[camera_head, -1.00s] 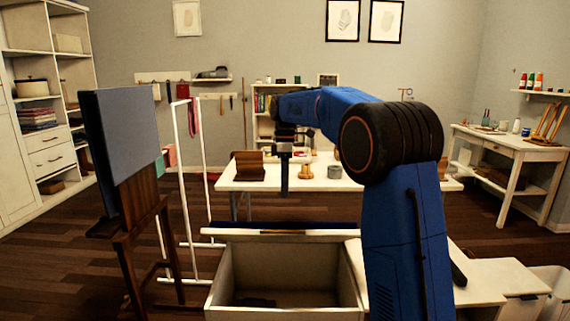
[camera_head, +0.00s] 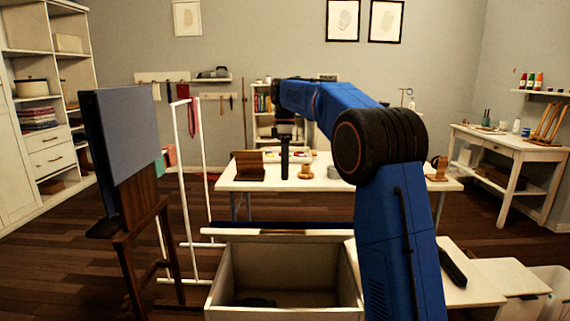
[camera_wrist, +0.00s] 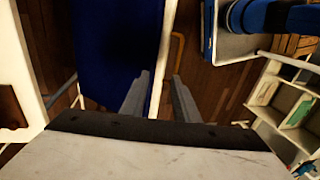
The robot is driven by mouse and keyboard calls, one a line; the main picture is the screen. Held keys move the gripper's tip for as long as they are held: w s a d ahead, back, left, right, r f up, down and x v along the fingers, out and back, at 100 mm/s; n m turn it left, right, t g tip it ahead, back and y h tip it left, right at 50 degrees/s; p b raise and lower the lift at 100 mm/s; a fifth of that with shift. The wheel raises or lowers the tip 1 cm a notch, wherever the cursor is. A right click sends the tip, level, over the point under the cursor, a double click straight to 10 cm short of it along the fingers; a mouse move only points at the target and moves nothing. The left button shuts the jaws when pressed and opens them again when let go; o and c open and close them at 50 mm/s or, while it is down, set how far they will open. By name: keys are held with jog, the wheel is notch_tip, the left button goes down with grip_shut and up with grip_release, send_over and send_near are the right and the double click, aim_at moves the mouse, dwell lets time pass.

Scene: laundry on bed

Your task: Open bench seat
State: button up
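The white bench box (camera_head: 230,279) stands at the bottom centre of the head view, with its inside exposed. Its raised seat lid (camera_head: 230,235) stands along the back of the box, with a thin dark-blue cushion strip behind it. A brown handle (camera_head: 290,232) is on the lid; it also shows in the wrist view (camera_wrist: 177,62), beside the blue cushion (camera_wrist: 115,50). My gripper (camera_head: 284,177) hangs above the lid, clear of it in the head view.
A dark item (camera_head: 255,302) lies inside the box. A white table (camera_head: 245,186) with small objects stands behind. An easel with a panel (camera_head: 125,140) and a white rack (camera_head: 192,180) stand to the left. A low white surface (camera_head: 475,290) is at the right.

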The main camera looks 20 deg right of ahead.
jog(key=shift+w+v, duration=0.25)
jog(key=shift+v, duration=0.9)
jog(key=shift+f, duration=0.1)
jog(key=shift+c, duration=0.3)
